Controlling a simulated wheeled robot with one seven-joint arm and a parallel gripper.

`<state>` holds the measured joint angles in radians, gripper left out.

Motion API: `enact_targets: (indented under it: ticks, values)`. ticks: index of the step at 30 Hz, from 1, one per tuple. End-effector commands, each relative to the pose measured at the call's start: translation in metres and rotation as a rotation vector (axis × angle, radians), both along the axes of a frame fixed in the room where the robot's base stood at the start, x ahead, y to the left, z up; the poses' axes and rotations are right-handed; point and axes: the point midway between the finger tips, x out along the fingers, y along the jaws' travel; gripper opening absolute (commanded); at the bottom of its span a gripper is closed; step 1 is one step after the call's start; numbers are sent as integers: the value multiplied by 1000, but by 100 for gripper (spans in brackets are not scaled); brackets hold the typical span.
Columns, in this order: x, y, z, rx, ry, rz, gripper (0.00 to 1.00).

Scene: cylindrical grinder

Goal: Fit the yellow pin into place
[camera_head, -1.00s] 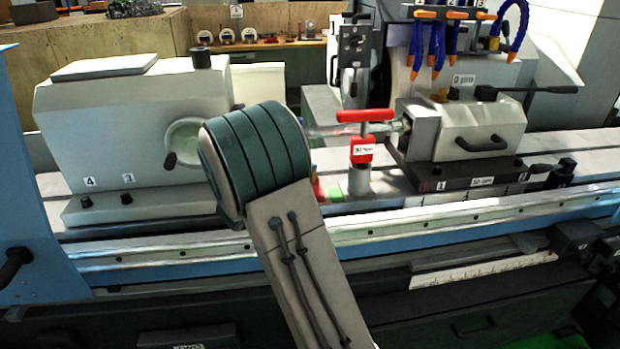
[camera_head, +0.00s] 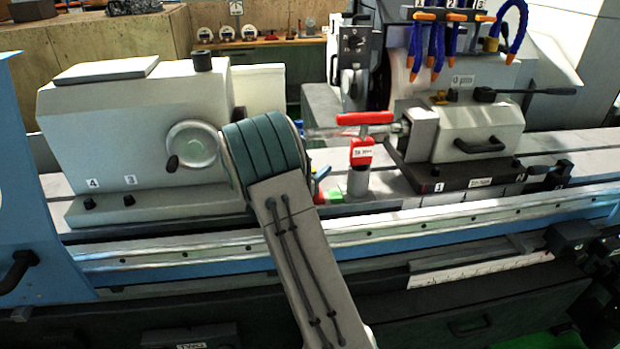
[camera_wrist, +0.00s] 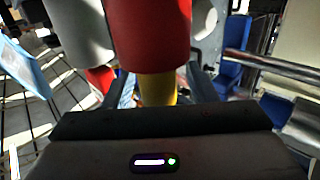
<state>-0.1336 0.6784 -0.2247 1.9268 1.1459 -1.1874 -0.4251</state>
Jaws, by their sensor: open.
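In the wrist view, a yellow cylindrical piece (camera_wrist: 158,88), likely the yellow pin, shows below a large red cylinder (camera_wrist: 150,35). My gripper (camera_wrist: 158,76) is open, with its two grey fingers on either side of the yellow piece. I cannot tell whether either finger touches it. The lower end of the yellow piece is hidden by the gripper body. In the head view, my arm hides the gripper and the pin.
A grey housing with a handwheel (camera_head: 195,146) stands left of my arm. A workhead (camera_head: 478,130) with a handle stands at right. Blue coolant hoses (camera_head: 440,45) hang behind it. A metal rail (camera_head: 450,213) runs along the front.

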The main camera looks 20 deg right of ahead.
Motion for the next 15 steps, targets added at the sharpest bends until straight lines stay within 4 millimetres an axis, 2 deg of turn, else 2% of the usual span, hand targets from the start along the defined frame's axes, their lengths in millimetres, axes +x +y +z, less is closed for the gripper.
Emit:
enact_targets:
  ticks: [4, 9, 10, 15]
  values:
    - [0, 0, 0, 0, 0, 0, 52]
    - [0, 0, 0, 0, 0, 0, 5]
    - [0, 0, 0, 0, 0, 0, 0]
    - [0, 0, 0, -1, 0, 0, 0]
